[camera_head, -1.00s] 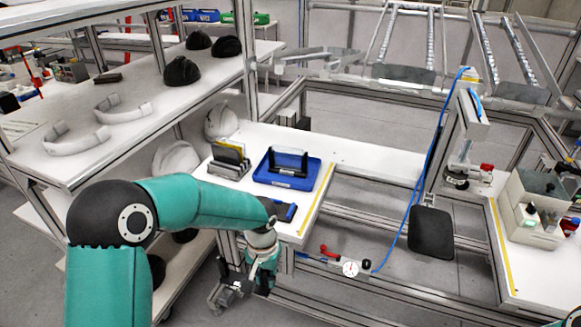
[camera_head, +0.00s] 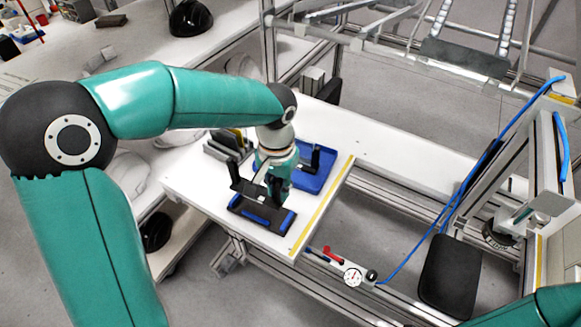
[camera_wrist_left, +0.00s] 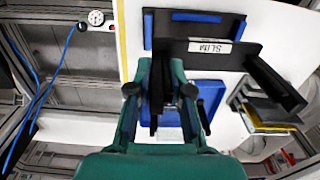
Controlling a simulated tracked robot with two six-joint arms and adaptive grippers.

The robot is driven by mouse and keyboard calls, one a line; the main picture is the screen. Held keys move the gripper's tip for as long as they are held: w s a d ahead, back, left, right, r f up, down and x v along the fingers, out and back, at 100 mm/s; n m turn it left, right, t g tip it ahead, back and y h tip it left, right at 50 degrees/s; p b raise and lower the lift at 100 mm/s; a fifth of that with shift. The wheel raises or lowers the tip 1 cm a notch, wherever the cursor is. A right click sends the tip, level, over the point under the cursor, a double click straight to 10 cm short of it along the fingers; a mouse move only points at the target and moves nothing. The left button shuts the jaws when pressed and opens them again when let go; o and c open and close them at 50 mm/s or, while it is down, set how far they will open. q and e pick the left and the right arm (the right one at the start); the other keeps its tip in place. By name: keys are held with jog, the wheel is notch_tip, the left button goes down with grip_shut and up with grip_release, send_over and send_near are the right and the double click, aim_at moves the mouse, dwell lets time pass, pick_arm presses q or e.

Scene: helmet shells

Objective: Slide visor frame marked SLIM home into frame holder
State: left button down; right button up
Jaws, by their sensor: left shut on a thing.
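The visor frame (camera_wrist_left: 210,46) is black and U-shaped, with a white label reading SLIM on its long bar. In the head view the frame (camera_head: 247,187) is partly hidden by my gripper. My left gripper (camera_head: 276,188) is shut on one side arm of it; the closed fingers also show in the left wrist view (camera_wrist_left: 160,95). The frame holder (camera_head: 256,217), a dark plate with blue strips, lies on the bench under the frame. In the left wrist view the holder (camera_wrist_left: 195,17) shows just beyond the bar. I cannot tell whether frame and holder touch. My right gripper is out of view.
A blue tray (camera_head: 327,178) with a black upright piece stands behind the gripper. A rack of upright plates (camera_head: 222,146) stands to the left. A yellow strip (camera_head: 322,208) runs along the bench edge. A dial gauge (camera_head: 353,277) is in front. Bench space at back right is clear.

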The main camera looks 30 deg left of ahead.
aim_at(280, 202)
pick_arm(q)
jog(key=shift+w+d+r, duration=0.1)
dwell(0.4)
jog(key=shift+f+b, duration=2.5)
jog(key=shift+f, duration=0.45)
jog(key=shift+f+b, duration=1)
jog(key=shift+f, duration=0.05)
jog(key=c, duration=1)
grip_release()
notch_tip(280, 202, up, 12)
jog(key=shift+d+f, duration=0.1)
jog(key=shift+d, duration=0.05)
